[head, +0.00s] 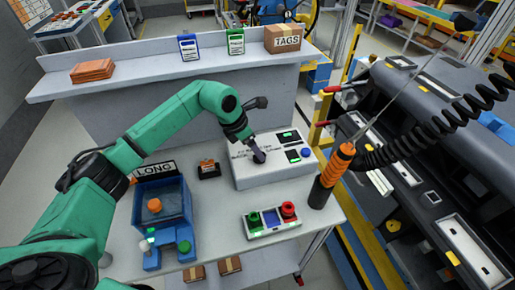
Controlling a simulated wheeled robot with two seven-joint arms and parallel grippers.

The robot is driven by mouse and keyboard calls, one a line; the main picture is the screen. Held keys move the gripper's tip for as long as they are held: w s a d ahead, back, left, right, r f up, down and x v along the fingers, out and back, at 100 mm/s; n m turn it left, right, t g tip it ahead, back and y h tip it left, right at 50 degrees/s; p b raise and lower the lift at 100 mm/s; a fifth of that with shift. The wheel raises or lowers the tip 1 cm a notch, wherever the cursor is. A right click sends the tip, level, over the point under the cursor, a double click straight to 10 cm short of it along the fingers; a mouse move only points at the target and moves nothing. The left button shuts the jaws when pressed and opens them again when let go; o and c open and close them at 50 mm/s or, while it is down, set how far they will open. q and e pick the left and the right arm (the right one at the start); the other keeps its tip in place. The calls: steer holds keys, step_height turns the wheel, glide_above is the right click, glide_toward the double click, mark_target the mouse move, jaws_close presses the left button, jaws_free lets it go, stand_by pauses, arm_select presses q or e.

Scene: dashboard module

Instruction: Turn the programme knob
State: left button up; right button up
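A white box with printed text and small green displays (270,172) stands on the light table. My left gripper (258,155) reaches down over the left part of its top, at the printed panel. It is small and dark there, and I cannot tell whether its fingers are open or shut. No programme knob can be made out clearly; one may be hidden under the gripper. A blue round button (306,153) sits on the right of the box. My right gripper is out of view.
A button panel with green, blue and red parts (270,221) lies in front. A blue fixture (163,215) stands at left under a LONG sign. An orange-handled tool (333,175) hangs at right on a coiled cable. A shelf behind holds a TAGS box (284,39).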

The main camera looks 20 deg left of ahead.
arm_select(q)
steer(key=x, duration=0.3)
steer(key=shift+d+f, duration=0.2)
steer(key=shift+f, duration=0.15)
steer(key=shift+w, duration=0.1)
jaws_close()
steer(key=shift+w+a+f+m+b, duration=0.15)
steer(key=shift+m+b, duration=0.35)
steer(key=shift+b, duration=0.3)
steer(key=m+g+h+b, duration=0.1)
steer(key=m+b, duration=0.2)
steer(key=shift+b, duration=0.3)
steer(key=shift+m+g+b, duration=0.4)
steer(key=shift+m+b, duration=0.45)
steer(key=shift+m, duration=0.15)
steer(key=shift+w+r+m+g+h+b, duration=0.15)
steer(key=shift+m+b, duration=0.1)
steer(key=shift+m, duration=0.2)
steer(key=shift+s+r+m+g+h+b, duration=0.15)
steer(key=shift+m+b, duration=0.1)
steer(key=shift+m, duration=0.2)
steer(key=shift+w, duration=0.1)
